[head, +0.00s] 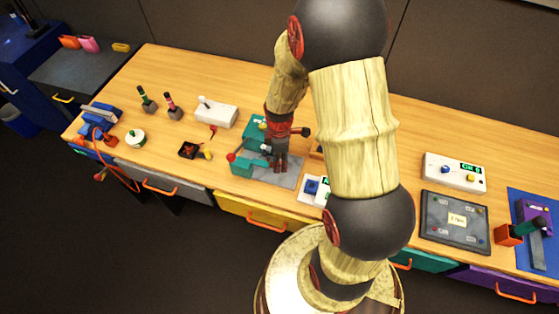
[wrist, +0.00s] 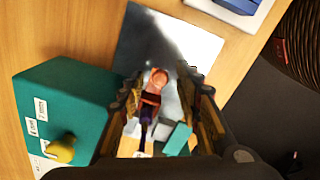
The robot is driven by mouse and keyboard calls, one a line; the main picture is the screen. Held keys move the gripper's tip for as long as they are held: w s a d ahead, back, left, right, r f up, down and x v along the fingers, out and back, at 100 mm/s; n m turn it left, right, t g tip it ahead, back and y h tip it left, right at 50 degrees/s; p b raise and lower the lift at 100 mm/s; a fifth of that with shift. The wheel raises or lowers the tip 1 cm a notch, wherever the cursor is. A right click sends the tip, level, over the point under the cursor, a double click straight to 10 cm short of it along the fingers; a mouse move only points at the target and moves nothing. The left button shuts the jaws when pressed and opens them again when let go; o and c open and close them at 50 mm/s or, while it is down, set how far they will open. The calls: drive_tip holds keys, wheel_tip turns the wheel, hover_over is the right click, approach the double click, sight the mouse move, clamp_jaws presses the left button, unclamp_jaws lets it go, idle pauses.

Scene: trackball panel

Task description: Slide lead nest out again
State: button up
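A teal fixture stands on the bench in the head view, with a teal rear box (head: 256,133) and a lower teal front block (head: 242,164). A red ball (head: 231,157) is at its left. A grey plate (head: 287,179) lies beside it. I cannot tell which part is the lead nest. My gripper (head: 279,168) points down over the fixture. In the wrist view, its fingers (wrist: 160,88) stand apart on either side of a red-orange piece (wrist: 153,88), with a gap at the right. A teal box (wrist: 62,95) with labels and a yellow knob (wrist: 62,149) is at the left.
A white box (head: 214,111) and a black dial base (head: 190,150) stand left of the fixture. A blue-buttoned white panel (head: 311,188) is close at right, partly behind my arm. Drawer handles line the front edge.

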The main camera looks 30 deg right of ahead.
drive_tip(key=shift+c, duration=1.3)
clamp_jaws()
